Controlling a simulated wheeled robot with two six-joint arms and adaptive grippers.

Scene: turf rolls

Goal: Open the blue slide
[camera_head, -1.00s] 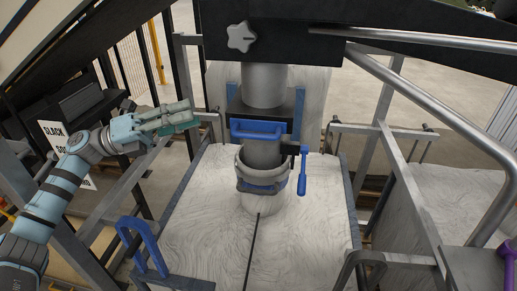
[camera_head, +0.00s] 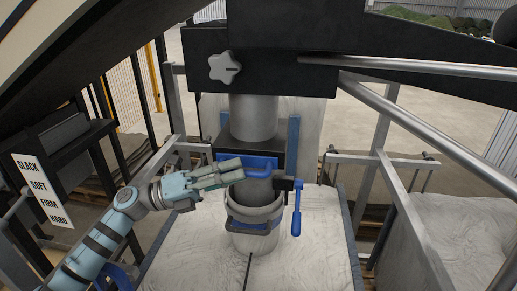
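The blue slide (camera_head: 262,160) has a looped handle and sits under the black box on the grey pipe, above the strapped spout collar. My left gripper (camera_head: 243,170) is at the left part of the slide's handle and covers that part. Its two fingers look spread, one above the other, with some blue showing between them. Whether they touch the handle I cannot tell. The slide looks pushed in under the box. My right gripper is out of view.
A star-shaped knob (camera_head: 224,68) is on the black beam above. Metal rails flank both sides. A sign (camera_head: 42,190) reading slack, soft, firm, hard stands at left.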

